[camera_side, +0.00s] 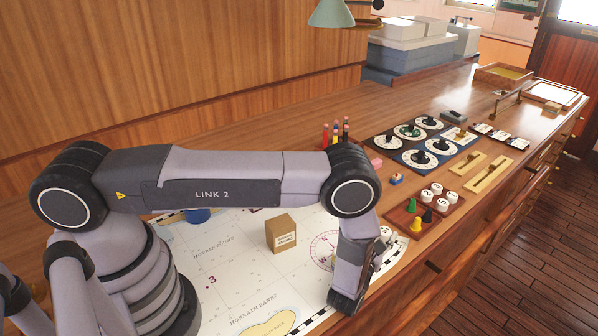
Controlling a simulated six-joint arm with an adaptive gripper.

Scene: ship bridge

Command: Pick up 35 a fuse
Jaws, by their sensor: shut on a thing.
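My gripper (381,248) is partly hidden behind my own wrist, over the right edge of the chart. It is shut on a small white piece (386,234), of which only a part shows; I cannot read any marking on it, so I cannot tell whether it is the 35 A fuse. A dark red-brown tray (399,216) to the right of the gripper carries several white round pieces (437,189) with dark marks on top. Their marks are too small to read.
Green (412,206), yellow (416,225) and black (427,215) pieces stand on the tray's near part. A cardboard box (281,234) stands on the chart (222,262). Dial panels (411,158) and brass-coloured fittings (487,176) lie further back. The counter's front edge is close on the right.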

